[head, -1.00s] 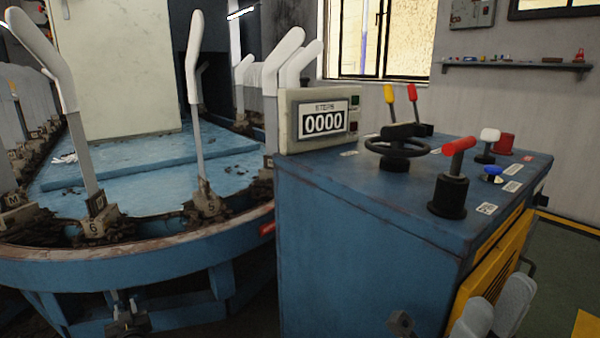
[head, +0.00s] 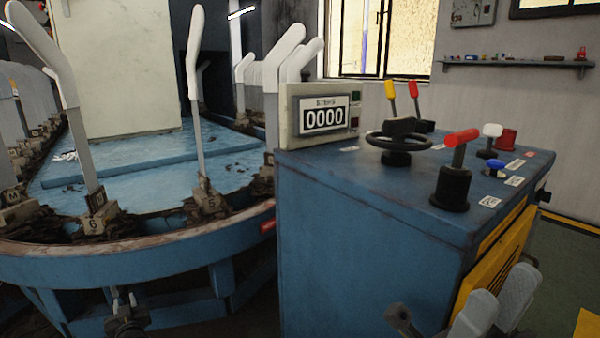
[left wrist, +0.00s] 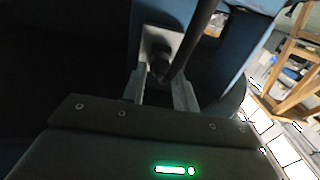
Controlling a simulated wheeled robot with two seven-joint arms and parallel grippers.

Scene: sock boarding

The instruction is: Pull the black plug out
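In the left wrist view a small dark knob-like part, probably the black plug (left wrist: 159,68), sits in front of a grey plate (left wrist: 157,42). My left gripper (left wrist: 160,92) has its two pale fingers apart. The dark part lies beyond and between their tips; I cannot tell whether they touch it. In the head view my left gripper (head: 124,299) is low at the left, under the blue round table's rim, and the plug is not distinguishable there. A dark part low at the right, probably my right gripper (head: 402,319), is beside the blue console; its fingers are unclear.
The blue round table (head: 150,262) carries several upright white sock forms (head: 193,60). The blue console (head: 360,230) has a handwheel (head: 398,143), levers and a counter reading 0000 (head: 325,117). A dark bar (left wrist: 197,35) runs close by the left fingers. Rounded grey shapes (head: 476,312) show at lower right.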

